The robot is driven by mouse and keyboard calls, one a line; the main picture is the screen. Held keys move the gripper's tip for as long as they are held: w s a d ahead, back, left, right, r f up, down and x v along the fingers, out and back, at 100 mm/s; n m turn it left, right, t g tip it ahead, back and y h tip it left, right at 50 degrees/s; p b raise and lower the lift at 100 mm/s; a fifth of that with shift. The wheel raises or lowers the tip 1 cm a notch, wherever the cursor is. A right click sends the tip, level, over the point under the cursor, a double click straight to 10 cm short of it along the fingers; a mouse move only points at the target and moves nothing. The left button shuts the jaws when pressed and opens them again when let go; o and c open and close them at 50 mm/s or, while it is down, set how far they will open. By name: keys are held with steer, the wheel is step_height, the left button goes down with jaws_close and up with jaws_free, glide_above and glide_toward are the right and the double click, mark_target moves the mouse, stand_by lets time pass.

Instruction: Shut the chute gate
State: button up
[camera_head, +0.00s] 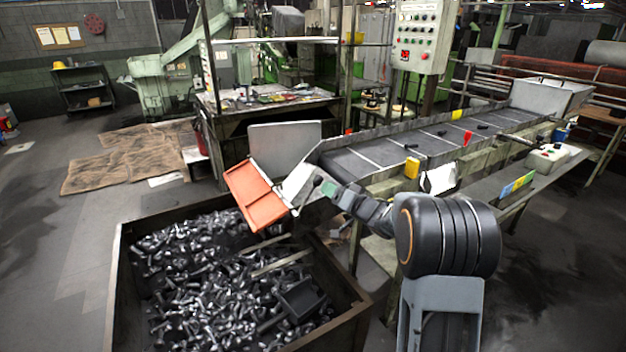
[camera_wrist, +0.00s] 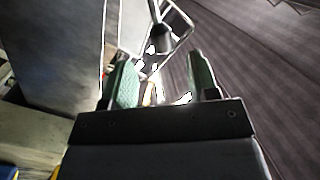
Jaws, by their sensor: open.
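The orange panel (camera_head: 257,195), which looks like the chute gate, stands tilted at the lower end of the conveyor chute, above the near left bin. A pale metal side plate (camera_head: 299,184) is just to its right. My gripper (camera_head: 318,186) is at this chute end, right of the orange panel and apart from it. In the wrist view my gripper (camera_wrist: 164,82) shows two green-padded fingers spread apart, with nothing clearly held. Beyond the fingertips is a thin metal frame with a dark knob (camera_wrist: 160,38). I cannot tell whether it belongs to the gate.
A steel bin (camera_head: 118,290) full of bolts stands below the chute, with a dark scoop (camera_head: 300,300) on the bolts. The conveyor belt (camera_head: 400,150) runs up to the right. A grey upright plate (camera_head: 285,145) stands behind the orange panel. Open floor lies left.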

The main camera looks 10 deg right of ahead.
steer(key=p+x, duration=0.1)
steer(key=x, duration=0.8)
jaws_close()
stand_by(0.4)
